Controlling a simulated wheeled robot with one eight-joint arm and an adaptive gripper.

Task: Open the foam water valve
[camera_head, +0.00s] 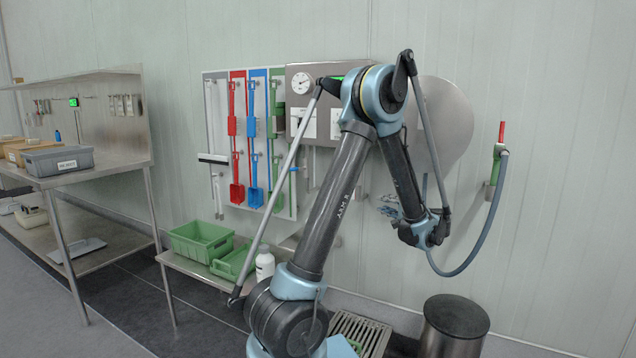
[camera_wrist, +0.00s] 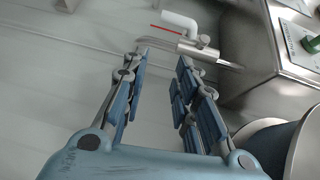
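In the wrist view, a metal valve body (camera_wrist: 200,49) with a white elbow pipe (camera_wrist: 180,20) and a thin red strip sticks out from a steel box (camera_wrist: 262,55). I take this to be the foam water valve, but no label on it is readable. My gripper (camera_wrist: 163,60) is open and empty. Its two blue-padded fingers point toward the valve, whose fitting shows just beyond the fingertips; contact cannot be told. In the head view, my gripper (camera_head: 389,208) is small, in front of the wall below the steel panel (camera_head: 300,112). The valve cannot be made out there.
A round metal disc or reel (camera_head: 445,125) stands right of the panel, and a hose (camera_head: 470,262) hangs from a wall holder. Colored tools (camera_head: 255,140) hang left. Below are green bins (camera_head: 200,240), a white bottle (camera_head: 265,263) and a dark-topped drum (camera_head: 455,318). A steel workbench (camera_head: 110,163) stands left.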

